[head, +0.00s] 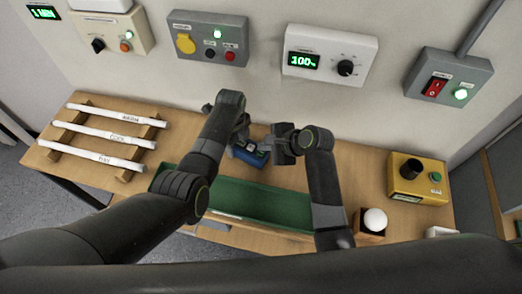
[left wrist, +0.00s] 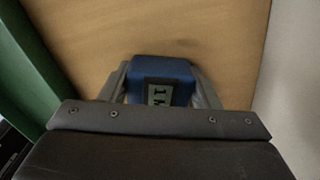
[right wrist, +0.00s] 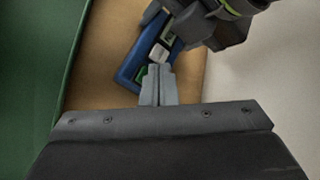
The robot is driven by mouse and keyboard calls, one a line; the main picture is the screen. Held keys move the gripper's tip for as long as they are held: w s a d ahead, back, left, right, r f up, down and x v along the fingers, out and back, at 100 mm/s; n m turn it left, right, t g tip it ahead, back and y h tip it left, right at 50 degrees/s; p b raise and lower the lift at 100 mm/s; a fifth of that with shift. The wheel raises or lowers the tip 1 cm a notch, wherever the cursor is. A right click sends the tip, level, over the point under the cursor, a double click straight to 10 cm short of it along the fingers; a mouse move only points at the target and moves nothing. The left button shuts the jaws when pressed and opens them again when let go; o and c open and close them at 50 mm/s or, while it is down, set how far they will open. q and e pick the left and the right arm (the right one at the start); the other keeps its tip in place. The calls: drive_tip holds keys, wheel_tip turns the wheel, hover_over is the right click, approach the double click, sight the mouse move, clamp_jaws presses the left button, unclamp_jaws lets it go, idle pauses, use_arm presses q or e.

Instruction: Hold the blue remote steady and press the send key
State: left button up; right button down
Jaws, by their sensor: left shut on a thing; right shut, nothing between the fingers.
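The blue remote (head: 248,154) is over the table behind the green tray, partly covered by my grippers in the head view. My left gripper (head: 240,138) is shut on the remote; in the left wrist view the remote (left wrist: 162,72) sits between its two fingers with a small display showing. My right gripper (head: 270,150) is shut and empty. In the right wrist view its closed fingertips (right wrist: 158,72) are at the near end of the remote (right wrist: 135,68), by a green key (right wrist: 141,75). Whether they touch the key cannot be told.
A green tray (head: 262,198) lies in front of the remote. White labelled rods (head: 105,134) rest on wooden racks at left. A yellow box (head: 420,180) and a white ball on a block (head: 374,220) stand at right. Control boxes, one reading 100% (head: 303,61), line the wall.

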drive_tip(key=shift+r, duration=0.1)
wheel_tip(320, 180, up, 5)
drive_tip(key=shift+f, duration=0.1)
idle(0.6)
idle(0.5)
use_arm(q)
drive_tip(key=o, duration=1.2)
drive_tip(key=shift+c, duration=0.2)
